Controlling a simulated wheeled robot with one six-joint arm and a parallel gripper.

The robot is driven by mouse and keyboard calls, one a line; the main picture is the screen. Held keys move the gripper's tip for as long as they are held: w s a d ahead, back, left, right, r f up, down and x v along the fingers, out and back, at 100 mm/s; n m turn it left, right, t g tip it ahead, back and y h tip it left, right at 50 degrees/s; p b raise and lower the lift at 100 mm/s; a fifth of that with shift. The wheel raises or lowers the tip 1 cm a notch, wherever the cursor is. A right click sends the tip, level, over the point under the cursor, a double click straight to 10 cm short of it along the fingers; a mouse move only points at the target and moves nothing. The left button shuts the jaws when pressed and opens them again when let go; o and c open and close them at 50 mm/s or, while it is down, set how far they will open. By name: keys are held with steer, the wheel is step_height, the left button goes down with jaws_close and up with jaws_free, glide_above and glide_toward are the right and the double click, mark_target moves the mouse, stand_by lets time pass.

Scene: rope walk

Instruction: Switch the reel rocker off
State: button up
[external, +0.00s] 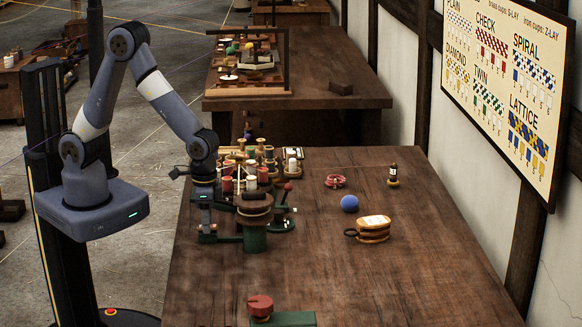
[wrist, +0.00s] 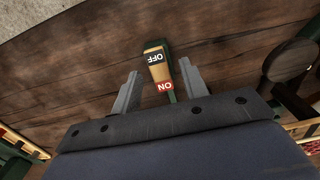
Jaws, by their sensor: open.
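The reel rocker (wrist: 157,66) shows in the wrist view as a small tan switch with a dark OFF label at its far end and a red ON label at its near end. It sits on a dark green mount. I cannot tell which end is pressed in. My gripper (wrist: 159,68) is open and empty, with one grey finger on each side of the rocker. Whether a finger touches it is unclear. In the external view my gripper (external: 205,202) points down at the table's left edge, beside the green reel machine (external: 256,236); the rocker cannot be made out there.
Several spools and cups (external: 262,160) crowd the table behind the machine. A blue ball (external: 349,203) and a strapped wooden block (external: 374,230) lie to the right. A red knob (external: 260,305) on a green base is at the front. The wooden table (external: 440,265) is bare at front right.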

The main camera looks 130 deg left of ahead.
steer(key=shift+c, duration=0.3)
jaws_close()
steer(key=shift+s+d+f+t+y+b, duration=0.15)
steer(key=shift+f+t+y+b, duration=0.2)
steer(key=shift+b, duration=0.9)
steer(key=shift+s+d+r+t+y+b, duration=0.15)
steer(key=shift+t+y+b, duration=0.2)
steer(key=shift+b, duration=0.5)
steer(key=shift+r+b, duration=0.15)
steer(key=shift+b, duration=0.2)
steer(key=shift+o, duration=0.3)
jaws_free()
